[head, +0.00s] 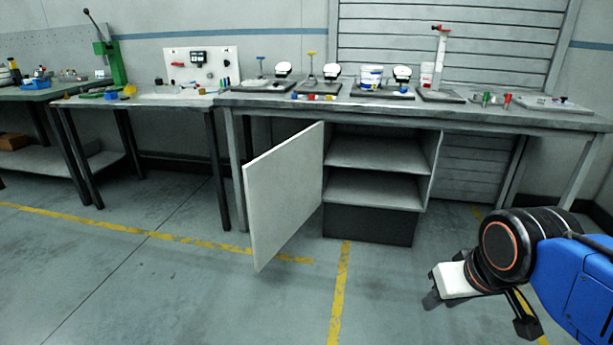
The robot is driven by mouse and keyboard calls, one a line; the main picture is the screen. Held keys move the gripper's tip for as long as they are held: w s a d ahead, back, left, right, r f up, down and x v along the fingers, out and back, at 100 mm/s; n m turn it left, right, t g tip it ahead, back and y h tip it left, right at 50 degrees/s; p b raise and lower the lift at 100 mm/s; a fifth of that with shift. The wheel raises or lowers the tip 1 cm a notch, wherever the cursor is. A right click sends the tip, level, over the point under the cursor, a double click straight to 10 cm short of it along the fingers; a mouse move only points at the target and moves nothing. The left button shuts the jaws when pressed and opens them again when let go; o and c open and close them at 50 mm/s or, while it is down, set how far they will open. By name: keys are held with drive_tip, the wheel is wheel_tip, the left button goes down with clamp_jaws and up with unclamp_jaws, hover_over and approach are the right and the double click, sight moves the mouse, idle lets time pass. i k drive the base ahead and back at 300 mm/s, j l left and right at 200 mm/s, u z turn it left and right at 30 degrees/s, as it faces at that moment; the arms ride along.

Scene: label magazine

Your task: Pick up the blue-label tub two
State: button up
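A white tub with a blue label (371,77) stands upright on a dark board on the long workbench (300,104). It is the only tub on which I can make out a blue label. A second white tub (427,75), with reddish marking, stands to its right, partly hidden by a white post. My gripper (434,300) is at the lower right, in front of the bench and well apart from the tubs.
Below the bench, a cabinet has its door (285,195) swung out and empty-looking shelves (375,188). A red-topped white post (438,62) stands right of the blue-label tub. Round white-faced devices (402,74) stand nearby. Floor before the bench is clear.

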sight(370, 75)
drive_tip(key=i+l+z, duration=0.25)
drive_tip(key=i+l, duration=0.25)
drive_tip(key=i, duration=0.25)
drive_tip(key=i+j+z, duration=0.3)
drive_tip(key=i+j, duration=0.25)
drive_tip(key=j+z, duration=0.4)
drive_tip(key=j, duration=1.3)
drive_tip(key=k+j+z, duration=0.1)
drive_tip(key=j, duration=0.3)
drive_tip(key=k+j+z, duration=0.1)
drive_tip(key=j, duration=0.3)
drive_tip(key=k+j+z, duration=0.1)
drive_tip(key=j, duration=0.3)
drive_tip(key=k+j+z, duration=0.1)
drive_tip(key=j, duration=0.3)
drive_tip(key=k+j, duration=0.2)
drive_tip(key=j, duration=0.15)
drive_tip(key=k+j+z, duration=0.2)
drive_tip(key=k+j, duration=0.5)
